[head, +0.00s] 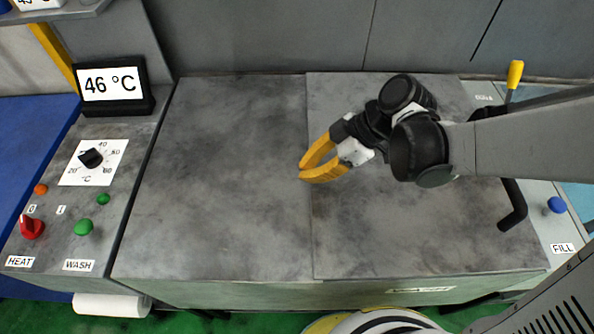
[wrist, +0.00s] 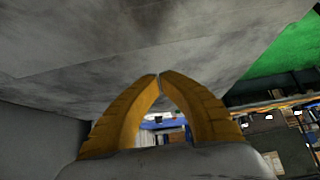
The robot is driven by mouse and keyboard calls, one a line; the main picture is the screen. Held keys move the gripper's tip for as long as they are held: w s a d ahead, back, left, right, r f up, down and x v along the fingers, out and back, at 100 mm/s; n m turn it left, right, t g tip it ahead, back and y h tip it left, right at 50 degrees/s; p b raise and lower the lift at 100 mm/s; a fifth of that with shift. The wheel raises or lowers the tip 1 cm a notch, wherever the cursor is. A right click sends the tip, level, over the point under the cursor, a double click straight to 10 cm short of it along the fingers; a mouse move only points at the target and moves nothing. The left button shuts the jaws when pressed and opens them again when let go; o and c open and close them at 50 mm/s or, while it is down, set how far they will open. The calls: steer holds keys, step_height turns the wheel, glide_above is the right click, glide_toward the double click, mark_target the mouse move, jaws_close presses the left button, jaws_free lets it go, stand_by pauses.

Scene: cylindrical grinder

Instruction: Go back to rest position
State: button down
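My gripper (head: 302,171) has two yellow fingers and is held above the grey metal cover (head: 225,200), near the seam between its left and right panels. Its fingers point left in the head view. In the wrist view the fingertips (wrist: 159,75) meet, with only a thin line between them, and nothing is held. My arm reaches in from the right side of the head view. The gripper's exact height above the cover cannot be told.
A control panel at left has a 46 °C display (head: 110,84), a temperature dial (head: 91,158), a red HEAT knob (head: 32,227) and a green WASH button (head: 84,228). At right are a yellow-tipped lever (head: 514,75), a black handle (head: 515,207) and a blue FILL button (head: 557,205).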

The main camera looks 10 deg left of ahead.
steer(key=v, duration=0.2)
steer(key=shift+r+p, duration=0.4)
steer(key=shift+r, duration=0.1)
steer(key=shift+d+r, duration=0.3)
steer(key=shift+d, duration=0.1)
